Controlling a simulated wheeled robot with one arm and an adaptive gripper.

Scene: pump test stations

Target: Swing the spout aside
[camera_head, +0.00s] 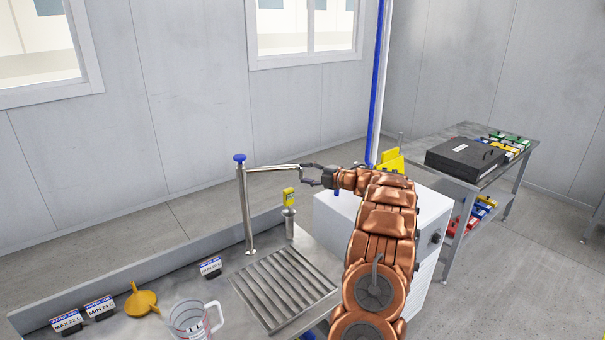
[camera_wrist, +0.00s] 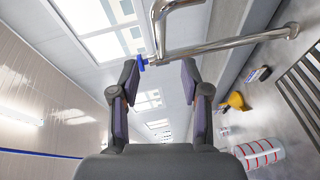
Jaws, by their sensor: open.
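The spout (camera_head: 272,168) is a thin chrome pipe reaching right from the top of an upright chrome post (camera_head: 246,215) with a blue knob (camera_head: 239,158). My gripper (camera_head: 306,174) is open at the spout's free end. In the wrist view, the spout (camera_wrist: 172,8) bends at the top edge, beyond my open fingers (camera_wrist: 159,78). The post (camera_wrist: 225,46) runs off to the right, and the blue knob (camera_wrist: 142,62) shows near the left fingertip. Nothing is clamped. I cannot tell whether a finger touches the pipe.
A grated drain (camera_head: 273,287) lies in the bench below. A clear jug (camera_head: 190,318), a yellow funnel (camera_head: 141,301) and small label stands (camera_head: 210,267) are at the left. A yellow-topped fitting (camera_head: 289,200) stands near the post. A white cabinet (camera_head: 335,222) is under my arm.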

